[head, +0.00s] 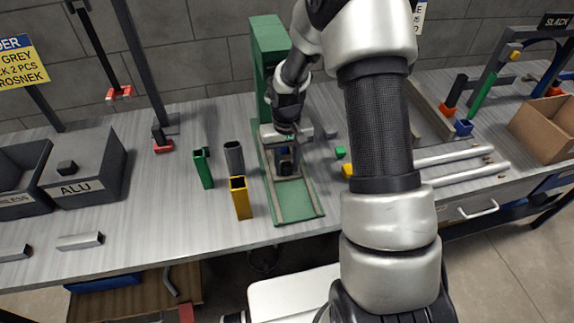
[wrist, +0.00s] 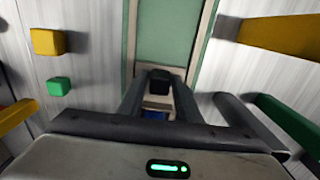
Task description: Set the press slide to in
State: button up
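The green press (head: 268,50) stands on the bench, with its column at the back and a green base (head: 298,203) with pale rails running toward the front edge. My gripper (head: 287,168) is low over the base, in front of the column, and hides much of the slide. In the wrist view, the fingers of my gripper (wrist: 160,85) are apart, one on each side of a dark block (wrist: 160,78) that appears to be the slide's handle. I cannot tell whether they touch it. A pale part and a blue part (wrist: 155,115) show between the fingers. The bare green track (wrist: 165,35) lies beyond.
Left of the press stand a green (head: 203,170), a grey (head: 234,157) and a yellow bar or tube (head: 241,198). Right of it are a small green cube (head: 340,152) and a yellow block (head: 347,170), close to my arm. Pale rods (head: 465,173) lie farther right.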

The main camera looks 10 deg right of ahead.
jog(key=shift+o, duration=0.9)
notch_tip(320, 180, up, 17)
jog(key=p, duration=0.1)
jog(key=shift+r, duration=0.2)
jog(key=shift+f, duration=0.1)
